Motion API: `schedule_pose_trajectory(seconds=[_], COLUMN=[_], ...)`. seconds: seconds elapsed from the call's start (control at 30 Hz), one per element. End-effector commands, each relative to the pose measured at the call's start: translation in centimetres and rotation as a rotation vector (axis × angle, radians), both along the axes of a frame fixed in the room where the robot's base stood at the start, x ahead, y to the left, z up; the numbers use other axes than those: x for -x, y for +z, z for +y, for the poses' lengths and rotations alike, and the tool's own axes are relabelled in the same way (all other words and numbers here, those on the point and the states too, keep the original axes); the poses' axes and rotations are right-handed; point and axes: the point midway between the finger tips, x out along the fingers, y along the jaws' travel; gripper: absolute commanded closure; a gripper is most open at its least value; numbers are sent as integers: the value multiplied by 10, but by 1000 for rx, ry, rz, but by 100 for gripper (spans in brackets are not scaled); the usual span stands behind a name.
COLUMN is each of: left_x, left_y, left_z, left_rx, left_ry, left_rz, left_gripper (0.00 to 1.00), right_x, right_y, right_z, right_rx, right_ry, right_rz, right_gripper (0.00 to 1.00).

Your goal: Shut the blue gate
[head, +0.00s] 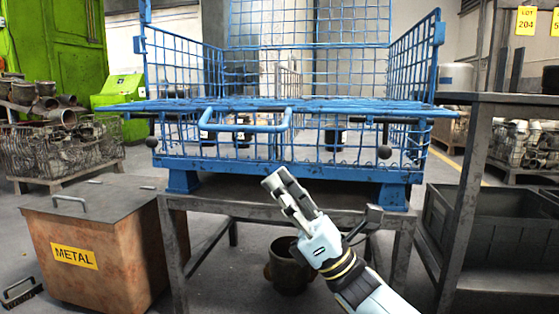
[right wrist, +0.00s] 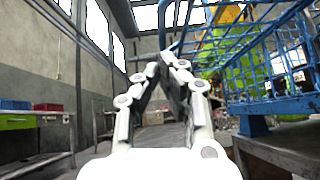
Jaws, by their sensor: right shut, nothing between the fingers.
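The blue gate (head: 340,106) is the front mesh panel of a blue wire cage (head: 185,75). In the head view it lies folded down, nearly flat and seen almost edge-on, at mid-height of the cage front. A blue bar handle (head: 245,128) sticks out from its near edge. My right gripper (head: 275,183) is shut and empty, below the handle and in front of the cage's lower frame, apparently apart from the handle. In the right wrist view the fingertips (right wrist: 168,62) meet, with blue cage bars (right wrist: 265,65) to the right. My left gripper is not in view.
The cage stands on a dark metal table (head: 215,203). A rusty bin marked METAL (head: 100,225) is at left, a dark shelf frame (head: 470,170) at right. Dark jars stand inside the cage. A brown pot (head: 290,270) is under the table.

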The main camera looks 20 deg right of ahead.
Motion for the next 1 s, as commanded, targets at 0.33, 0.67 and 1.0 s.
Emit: schedule_pose_trajectory(seconds=[0.33,0.67,1.0], left_x=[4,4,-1], left_y=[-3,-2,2], left_z=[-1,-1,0], left_rx=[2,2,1], left_ry=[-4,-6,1], left_rz=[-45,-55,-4], left_gripper=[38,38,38], right_x=[-5,-6,-5], right_y=[43,47,53], right_z=[0,-1,0], right_rx=[1,0,-8], right_ry=[-1,-1,-1], right_rz=[0,2,12], right_gripper=[100,100,100])
